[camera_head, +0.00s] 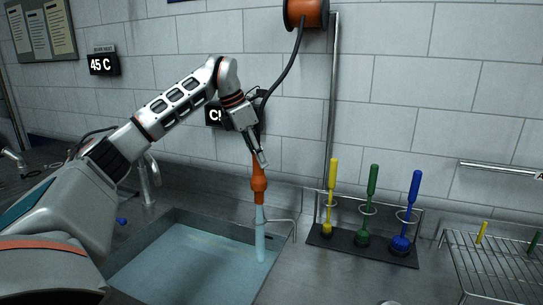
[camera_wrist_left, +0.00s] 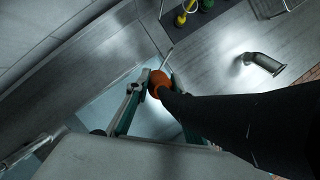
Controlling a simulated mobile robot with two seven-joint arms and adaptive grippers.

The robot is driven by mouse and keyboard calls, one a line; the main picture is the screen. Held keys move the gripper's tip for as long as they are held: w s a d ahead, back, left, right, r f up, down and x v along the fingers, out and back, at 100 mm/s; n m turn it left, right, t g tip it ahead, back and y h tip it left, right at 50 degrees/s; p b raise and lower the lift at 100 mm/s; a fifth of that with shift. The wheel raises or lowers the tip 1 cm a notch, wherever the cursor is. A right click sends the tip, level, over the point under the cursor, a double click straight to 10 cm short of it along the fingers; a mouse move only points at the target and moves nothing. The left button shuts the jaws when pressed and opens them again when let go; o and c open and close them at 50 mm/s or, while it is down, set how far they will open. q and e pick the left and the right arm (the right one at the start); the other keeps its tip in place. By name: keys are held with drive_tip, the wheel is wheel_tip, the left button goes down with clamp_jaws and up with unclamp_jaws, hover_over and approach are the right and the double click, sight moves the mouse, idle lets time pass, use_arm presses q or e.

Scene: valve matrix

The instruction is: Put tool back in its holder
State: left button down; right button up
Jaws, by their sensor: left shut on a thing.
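The tool is an orange nozzle (camera_head: 259,184) on a black hose (camera_head: 287,70). It hangs upright over the sink, with a pale blue column below it that looks like water. My left gripper (camera_head: 260,160) is shut on its upper part. In the left wrist view, the orange part (camera_wrist_left: 157,82) shows between the fingers of my left gripper (camera_wrist_left: 155,88), and the black hose (camera_wrist_left: 240,118) hides much of the right side. A thin wire loop (camera_head: 282,221) at the sink's right edge may be the holder; it is beside the pale column. My right gripper is not in view.
The sink (camera_head: 175,265) holds bluish water. A rack (camera_head: 372,250) with yellow, green and blue brushes stands to its right, with a wire drying grid (camera_head: 495,265) further right. A tap (camera_head: 150,180) stands behind the sink. An orange hose reel (camera_head: 306,13) is overhead.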

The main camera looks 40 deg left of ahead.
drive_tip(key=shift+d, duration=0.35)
